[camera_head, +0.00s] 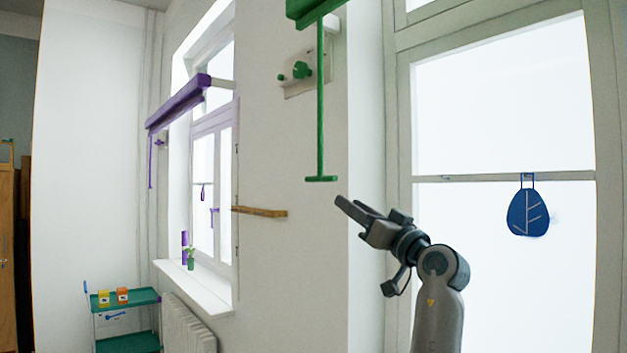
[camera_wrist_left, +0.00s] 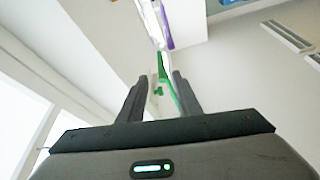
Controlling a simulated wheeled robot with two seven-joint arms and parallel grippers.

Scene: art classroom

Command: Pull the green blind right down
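The green blind (camera_head: 312,8) is rolled up at the top edge of the head view, beside the near window. Its green pull rod (camera_head: 320,100) hangs straight down and ends in a flat crossbar handle (camera_head: 321,179). My left gripper (camera_head: 344,204) is a little below and to the right of that handle, apart from it in the picture. In the left wrist view my left gripper (camera_wrist_left: 158,90) has its two fingers apart, with a green part (camera_wrist_left: 166,72) showing beyond and between them. I cannot tell which green part it is. My right gripper is not in view.
A wooden bar (camera_head: 259,212) juts from the wall. A blue leaf-patterned ornament (camera_head: 527,212) hangs at the near window. A purple blind (camera_head: 178,103) and a green-shelved cart (camera_head: 127,300) are farther left.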

